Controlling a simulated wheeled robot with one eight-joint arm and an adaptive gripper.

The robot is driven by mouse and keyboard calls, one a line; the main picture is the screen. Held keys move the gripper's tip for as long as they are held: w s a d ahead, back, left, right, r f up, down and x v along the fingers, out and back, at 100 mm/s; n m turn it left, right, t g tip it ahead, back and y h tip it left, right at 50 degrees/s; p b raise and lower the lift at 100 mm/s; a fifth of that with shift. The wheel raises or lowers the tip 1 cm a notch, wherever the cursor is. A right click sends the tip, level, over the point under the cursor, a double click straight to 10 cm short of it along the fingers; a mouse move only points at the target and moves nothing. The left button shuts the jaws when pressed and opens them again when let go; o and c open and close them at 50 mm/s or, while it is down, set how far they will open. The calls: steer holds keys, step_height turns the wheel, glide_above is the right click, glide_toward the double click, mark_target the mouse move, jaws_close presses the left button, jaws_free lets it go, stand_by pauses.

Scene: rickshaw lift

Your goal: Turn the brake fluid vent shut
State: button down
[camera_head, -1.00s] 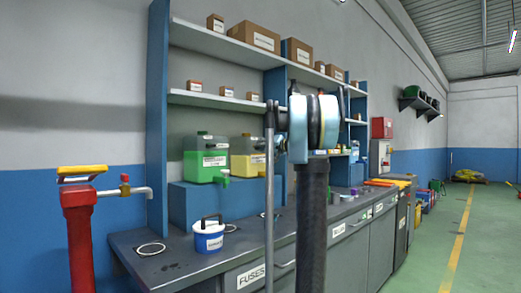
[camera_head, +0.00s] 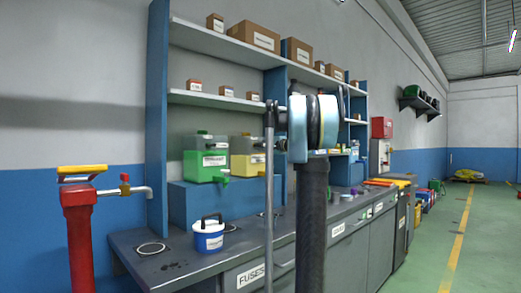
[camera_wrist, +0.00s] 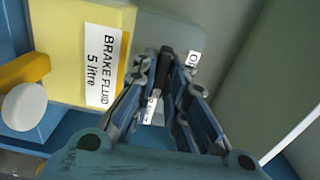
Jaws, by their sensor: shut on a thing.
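The yellow brake fluid container (camera_head: 246,162) stands on the blue box behind the bench, partly hidden by my arm in the head view. In the wrist view the yellow container (camera_wrist: 85,40) lies sideways, with its white "BRAKE FLUID 5 litre" label. My gripper (camera_wrist: 178,62) is at the container's top end, shut on a small part there that I take to be the vent. A small white tag (camera_wrist: 193,60) shows just beside the fingertips.
A green container (camera_head: 204,163) stands left of the yellow one. A white and blue bucket (camera_head: 208,236) is on the bench (camera_head: 185,262). A shelf (camera_head: 215,101) with small boxes runs above the containers. A red standpipe (camera_head: 80,235) with a yellow handle is at left.

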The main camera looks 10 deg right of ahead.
steer(key=shift+d, duration=0.15)
stand_by(0.4)
steer(key=c, duration=1.6)
jaws_free()
steer(key=shift+w+f, duration=0.1)
steer(key=shift+f, duration=0.05)
steer(key=shift+c, duration=0.2)
steer(key=v, duration=1.2)
